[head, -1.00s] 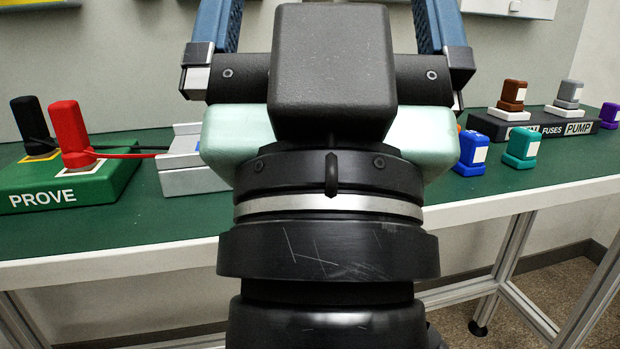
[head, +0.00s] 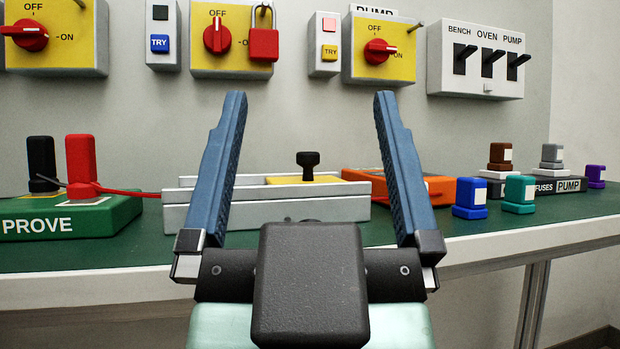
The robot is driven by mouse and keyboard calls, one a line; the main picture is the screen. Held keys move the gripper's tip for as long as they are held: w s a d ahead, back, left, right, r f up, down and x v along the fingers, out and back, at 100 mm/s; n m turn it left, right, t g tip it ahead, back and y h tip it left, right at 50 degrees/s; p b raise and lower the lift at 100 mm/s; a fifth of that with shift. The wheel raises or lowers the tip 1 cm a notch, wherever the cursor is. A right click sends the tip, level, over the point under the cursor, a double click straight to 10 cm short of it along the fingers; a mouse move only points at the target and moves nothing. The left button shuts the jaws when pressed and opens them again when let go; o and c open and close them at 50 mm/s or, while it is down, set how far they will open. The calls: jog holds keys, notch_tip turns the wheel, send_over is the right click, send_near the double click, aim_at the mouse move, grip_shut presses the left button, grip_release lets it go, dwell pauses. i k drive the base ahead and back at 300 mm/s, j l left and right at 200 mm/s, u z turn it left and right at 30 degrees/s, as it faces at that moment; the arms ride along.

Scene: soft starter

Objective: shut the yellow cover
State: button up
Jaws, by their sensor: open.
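The yellow cover (head: 289,180) shows as a flat yellow strip between the walls of a silver-grey housing (head: 291,209) on the bench. A black knob (head: 308,165) stands up from the cover. How far the cover is open cannot be told from this low angle. My gripper (head: 310,98) points up and away, its two blue fingers spread wide and empty. In the picture the knob lies between the fingers, beyond the gripper body, with no contact visible.
A green PROVE block (head: 68,217) with black and red plugs is at left. An orange device (head: 400,185) sits right of the housing, partly behind my right finger. Blue (head: 470,198) and teal (head: 519,194) fuses stand at right. Switch boxes hang on the wall.

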aim_at(307, 160)
jog(key=l+u, duration=0.5)
jog(key=l, duration=0.3)
jog(key=l+u, duration=0.5)
jog(key=l, duration=0.3)
jog(key=k, duration=0.05)
